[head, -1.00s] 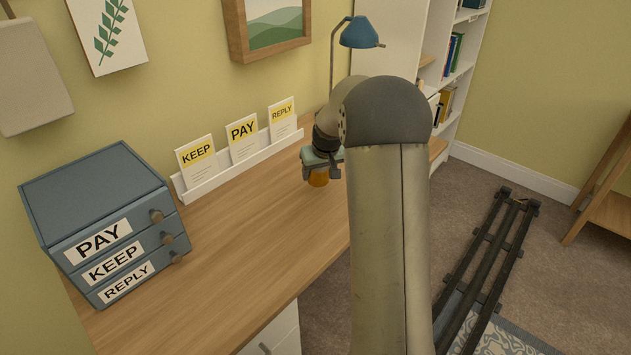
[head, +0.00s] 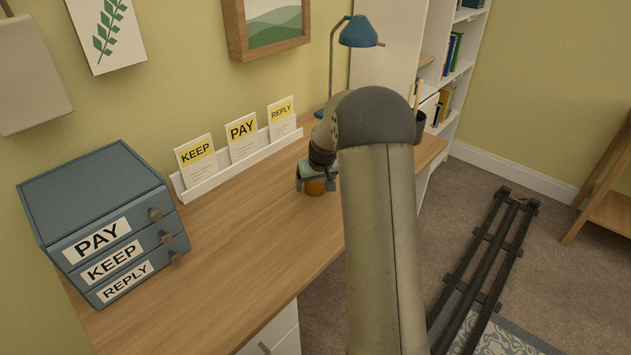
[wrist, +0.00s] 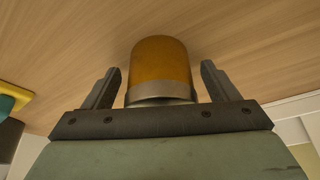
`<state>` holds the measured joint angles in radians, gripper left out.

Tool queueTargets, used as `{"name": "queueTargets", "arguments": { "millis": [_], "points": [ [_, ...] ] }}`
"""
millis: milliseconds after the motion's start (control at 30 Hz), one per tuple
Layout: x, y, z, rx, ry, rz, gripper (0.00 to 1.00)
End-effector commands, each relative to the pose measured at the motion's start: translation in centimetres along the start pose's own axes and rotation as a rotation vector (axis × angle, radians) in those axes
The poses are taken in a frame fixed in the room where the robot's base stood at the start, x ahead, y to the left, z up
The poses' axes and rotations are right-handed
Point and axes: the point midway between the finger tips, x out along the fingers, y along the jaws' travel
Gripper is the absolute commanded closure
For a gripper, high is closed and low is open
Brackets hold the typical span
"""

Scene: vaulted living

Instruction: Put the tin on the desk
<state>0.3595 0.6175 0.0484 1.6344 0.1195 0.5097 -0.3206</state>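The tin (head: 315,187) is a small amber cylinder beneath my gripper (head: 316,183) on the wooden desk (head: 235,235), toward its back right part. It appears upright with its base at the desk top; exact contact is hard to see. In the wrist view the tin (wrist: 160,68) shows a silver band at its near end. My gripper's two dark fingers (wrist: 160,80) stand on either side of it, with a narrow gap visible on both sides. The gripper is open around the tin. The tin's top is hidden by the gripper in the head view.
A blue drawer box (head: 95,190) labelled PAY, KEEP, REPLY stands at the desk's left. A white card rack (head: 205,187) lines the wall. A blue lamp (head: 358,33) and a dark pen cup (head: 420,122) stand beyond my arm. The desk's middle is clear.

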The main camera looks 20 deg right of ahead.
Motion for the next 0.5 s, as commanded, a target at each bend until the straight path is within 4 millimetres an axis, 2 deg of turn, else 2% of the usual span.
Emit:
{"name": "queueTargets", "arguments": {
  "millis": [333,500],
  "points": [
    [-0.7,0.0,-0.2,0.0,0.001,0.0,0.2],
    [-3.4,0.0,-0.2,0.0,0.003,0.001,0.2]
  ]
}}
